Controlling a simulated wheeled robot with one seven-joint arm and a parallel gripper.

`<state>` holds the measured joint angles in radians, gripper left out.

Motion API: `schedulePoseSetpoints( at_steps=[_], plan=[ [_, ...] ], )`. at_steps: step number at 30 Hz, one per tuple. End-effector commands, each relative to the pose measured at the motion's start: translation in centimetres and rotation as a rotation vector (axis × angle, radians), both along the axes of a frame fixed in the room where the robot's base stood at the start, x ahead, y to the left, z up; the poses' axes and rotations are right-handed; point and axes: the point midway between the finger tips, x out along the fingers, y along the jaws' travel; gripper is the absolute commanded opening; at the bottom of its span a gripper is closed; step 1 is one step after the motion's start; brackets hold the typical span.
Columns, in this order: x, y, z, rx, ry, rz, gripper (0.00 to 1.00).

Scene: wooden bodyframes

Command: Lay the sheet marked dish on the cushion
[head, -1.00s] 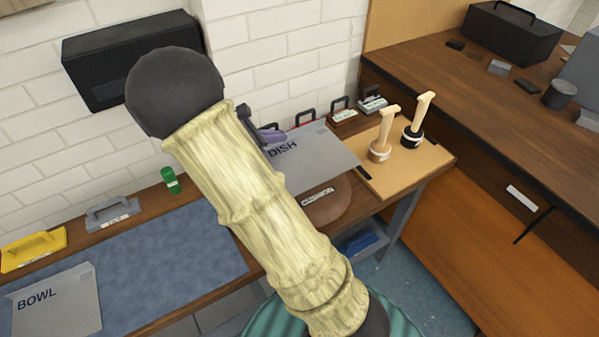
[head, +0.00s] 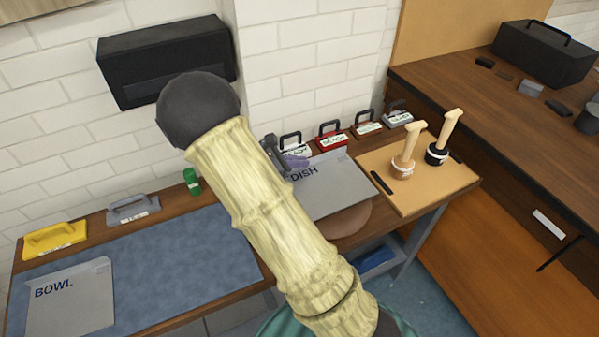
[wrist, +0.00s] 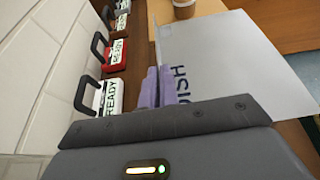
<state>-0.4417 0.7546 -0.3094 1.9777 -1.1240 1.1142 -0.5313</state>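The grey sheet marked DISH (head: 335,187) is over the brown round cushion (head: 350,221) in the head view and hides most of it, including its label. Only the cushion's near rim shows. I cannot tell whether the sheet touches it. My gripper (head: 297,163) is at the sheet's left edge, partly behind my arm. In the wrist view, my purple fingers (wrist: 159,86) are close together on the edge of the DISH sheet (wrist: 225,70), which extends to the right.
Several labelled blocks with handles, including a red one (head: 331,138), line the wall behind. Two stamps (head: 404,165) stand on a tan board (head: 445,188) to the right. A BOWL sheet (head: 70,300) lies on the blue mat (head: 180,262) at left.

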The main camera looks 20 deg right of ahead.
Motion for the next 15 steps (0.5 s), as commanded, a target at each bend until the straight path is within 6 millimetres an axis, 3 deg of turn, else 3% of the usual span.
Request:
schedulePoseSetpoints(
  at_steps=[7,15],
  plan=[
    [0.0,0.0,-0.2,-0.001,0.001,0.0,0.0],
    [0.0,0.0,-3.5,-0.001,0.002,0.0,0.0]
  ],
)
